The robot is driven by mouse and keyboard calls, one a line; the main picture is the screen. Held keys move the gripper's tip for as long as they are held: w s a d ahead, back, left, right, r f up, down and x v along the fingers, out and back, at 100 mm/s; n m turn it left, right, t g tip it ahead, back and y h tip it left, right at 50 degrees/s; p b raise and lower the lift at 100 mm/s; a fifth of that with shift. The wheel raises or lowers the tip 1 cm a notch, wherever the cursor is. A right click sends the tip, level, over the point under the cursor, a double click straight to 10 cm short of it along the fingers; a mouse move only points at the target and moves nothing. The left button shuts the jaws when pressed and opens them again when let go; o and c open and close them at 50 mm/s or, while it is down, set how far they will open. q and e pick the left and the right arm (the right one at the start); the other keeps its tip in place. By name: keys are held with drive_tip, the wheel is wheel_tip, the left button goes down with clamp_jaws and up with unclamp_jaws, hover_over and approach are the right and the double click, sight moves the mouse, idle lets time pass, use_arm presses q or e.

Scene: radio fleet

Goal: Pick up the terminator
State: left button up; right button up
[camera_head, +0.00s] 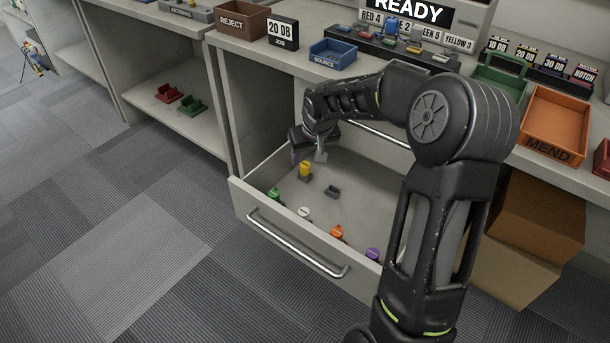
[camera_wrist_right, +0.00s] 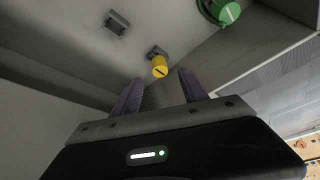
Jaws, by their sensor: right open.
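The open drawer (camera_head: 295,218) holds several small capped pieces; I cannot tell by label which is the terminator. A yellow-capped piece (camera_head: 305,169) stands near the drawer's back left. My right gripper (camera_head: 309,156) is open and empty, pointing down just above it. In the right wrist view the yellow cap (camera_wrist_right: 160,68) shows between and slightly beyond the two fingertips (camera_wrist_right: 160,80), touching neither as far as I can see. A green-capped piece (camera_head: 273,194) lies to its left and front, also in the wrist view (camera_wrist_right: 227,12). My left gripper is out of view.
White (camera_head: 304,212), orange (camera_head: 337,231) and purple (camera_head: 372,254) capped pieces line the drawer's front wall. A small grey block (camera_head: 332,191) lies mid-drawer.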

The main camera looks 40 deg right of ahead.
sight(305, 165)
drive_tip(key=b+x, duration=0.1)
drive_tip(key=x, duration=0.4)
drive_tip(key=shift+c, duration=0.3)
clamp_jaws()
idle(0.6)
idle(0.4)
